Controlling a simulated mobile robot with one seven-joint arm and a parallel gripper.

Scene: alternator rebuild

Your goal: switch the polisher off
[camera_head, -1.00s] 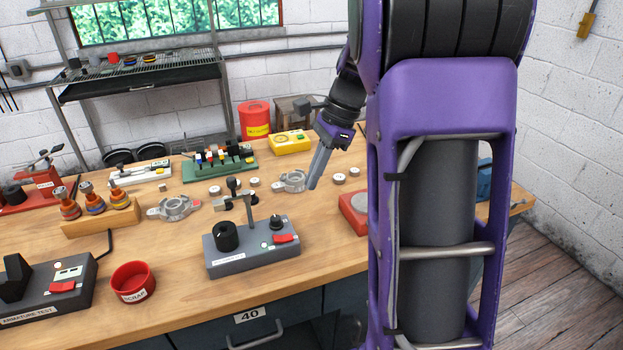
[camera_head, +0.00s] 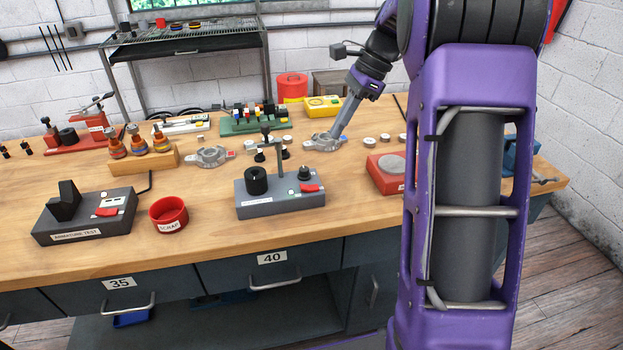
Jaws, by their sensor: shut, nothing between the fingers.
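A grey bench unit (camera_head: 281,203) stands near the front middle of the table, with a black cylinder, an upright post with an arm, a small black knob and a red switch (camera_head: 309,188). Whether the switch is on or off I cannot tell. My gripper (camera_head: 339,136) is shut and empty, pointing down beside a silver housing (camera_head: 318,142), behind and right of the grey unit. Whether it touches the housing is unclear.
The armature test unit (camera_head: 85,222) and a red scrap cup (camera_head: 168,213) stand left of the grey unit. A red box with a grey disc (camera_head: 389,178) is on its right, partly behind my arm. Small round parts lie behind. Bare wood (camera_head: 215,240) runs along the front.

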